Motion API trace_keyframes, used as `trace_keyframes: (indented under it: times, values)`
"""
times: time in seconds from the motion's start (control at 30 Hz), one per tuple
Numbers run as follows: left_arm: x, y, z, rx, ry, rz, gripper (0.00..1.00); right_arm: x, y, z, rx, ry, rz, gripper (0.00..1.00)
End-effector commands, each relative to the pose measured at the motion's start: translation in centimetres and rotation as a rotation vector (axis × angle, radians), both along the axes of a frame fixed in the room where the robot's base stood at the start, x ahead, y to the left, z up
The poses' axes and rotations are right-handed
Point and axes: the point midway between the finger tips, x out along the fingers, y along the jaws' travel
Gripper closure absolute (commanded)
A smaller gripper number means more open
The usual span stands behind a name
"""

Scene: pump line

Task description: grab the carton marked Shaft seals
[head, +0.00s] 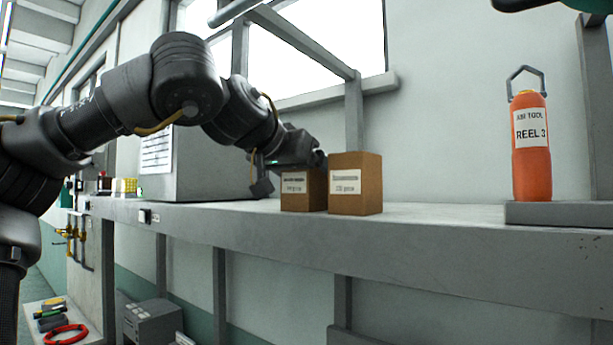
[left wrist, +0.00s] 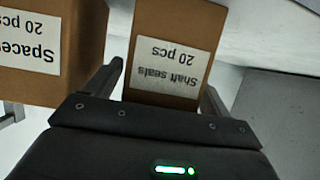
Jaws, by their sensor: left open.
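The carton marked Shaft seals, 20 pcs (left wrist: 165,65) is a brown box with a white label, upside down in the left wrist view. It is the smaller, left one of two cartons on the grey ledge in the head view (head: 303,196). My left gripper (head: 290,172) is at this carton, open. In the left wrist view its two fingers (left wrist: 163,82) show on either side of the carton's near end, with no clear grip on it. My right gripper is not in view.
A larger carton marked Spacers (head: 355,190) stands close beside it, at left in the left wrist view (left wrist: 55,50). A grey cabinet (head: 205,165) stands left of the cartons. An orange REEL 3 bottle (head: 531,160) stands on a slab at right. The ledge between is clear.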

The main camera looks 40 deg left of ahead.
Motion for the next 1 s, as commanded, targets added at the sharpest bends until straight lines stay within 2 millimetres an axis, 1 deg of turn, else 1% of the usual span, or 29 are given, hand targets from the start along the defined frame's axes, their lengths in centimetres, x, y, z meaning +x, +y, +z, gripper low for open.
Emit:
trace_keyframes:
  times: [0.23, 0.67, 1.0]
  values:
    - [0.15, -0.02, -0.12, 0.000, -0.001, -0.001, 0.18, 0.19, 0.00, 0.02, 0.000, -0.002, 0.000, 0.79]
    - [0.15, 0.01, -0.13, 0.000, 0.000, 0.000, 0.74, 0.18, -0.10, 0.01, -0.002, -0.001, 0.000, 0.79]
    - [0.14, 0.03, 0.08, 0.001, -0.001, 0.001, 0.75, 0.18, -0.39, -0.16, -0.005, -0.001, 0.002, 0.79]
